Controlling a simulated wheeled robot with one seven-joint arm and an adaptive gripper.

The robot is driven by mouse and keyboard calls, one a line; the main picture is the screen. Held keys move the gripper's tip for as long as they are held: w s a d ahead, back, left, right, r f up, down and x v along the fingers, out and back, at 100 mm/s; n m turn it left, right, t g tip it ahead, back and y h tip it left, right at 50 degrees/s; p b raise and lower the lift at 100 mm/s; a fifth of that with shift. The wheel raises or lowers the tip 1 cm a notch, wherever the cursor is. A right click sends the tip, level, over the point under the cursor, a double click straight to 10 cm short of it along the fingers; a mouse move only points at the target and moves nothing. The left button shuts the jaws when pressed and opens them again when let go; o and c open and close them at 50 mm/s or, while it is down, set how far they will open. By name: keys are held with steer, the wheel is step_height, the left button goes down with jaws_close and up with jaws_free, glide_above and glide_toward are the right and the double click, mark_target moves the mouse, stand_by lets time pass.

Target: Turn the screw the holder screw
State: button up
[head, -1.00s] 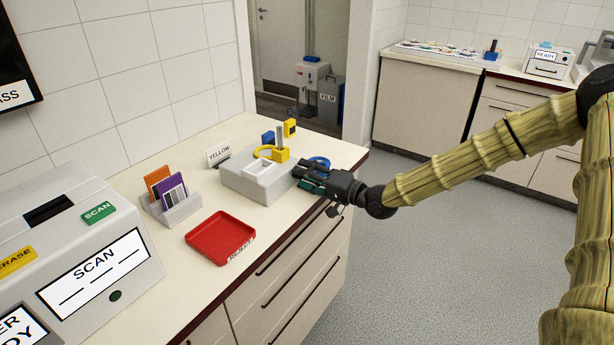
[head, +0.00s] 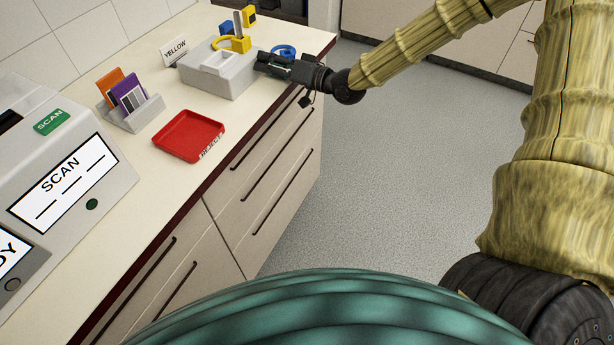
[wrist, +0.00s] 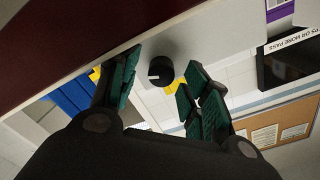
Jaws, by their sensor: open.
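The holder is a light grey block (head: 215,72) on the counter. It has a pale recess on top, and a yellow ring and a metal post at its far side. In the wrist view its screw is a round black knob (wrist: 160,70) with a white mark, on a pale face. My gripper (wrist: 162,86) is open, with its green-padded fingers on either side of the knob's outline; I cannot tell whether they touch it. In the head view my gripper (head: 272,64) is at the holder's right side and hides the knob.
A blue ring (head: 283,50) lies behind my gripper. A red tray (head: 188,135), a card rack (head: 140,116) with orange and purple cards, a YELLOW sign (head: 175,50) and a scanner (head: 60,160) stand on the counter. The counter edge is below my gripper.

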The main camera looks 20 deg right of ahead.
steer(key=n, duration=0.4)
steer(key=shift+n, duration=0.3)
steer(key=n, duration=0.3)
steer(key=shift+a+t+b, duration=0.1)
steer(key=shift+t+b, duration=0.2)
steer(key=shift+b, duration=0.05)
steer(key=n, duration=0.4)
steer(key=shift+s, duration=0.1)
steer(key=n, duration=0.4)
steer(key=shift+s, duration=0.1)
steer(key=b+v, duration=0.1)
steer(key=v, duration=1)
steer(key=s+a+f+m+g+h+p, duration=0.3)
steer(key=s+f, duration=0.4)
steer(key=f, duration=0.3)
steer(key=s+a+f+m+g+h+p, duration=0.3)
steer(key=s+f+m, duration=0.3)
steer(key=f, duration=0.5)
steer(key=shift+s+a+f+g+p, duration=0.2)
steer(key=shift+s+g+p, duration=0.2)
steer(key=shift+s+g, duration=0.2)
steer(key=shift+w+r, duration=0.1)
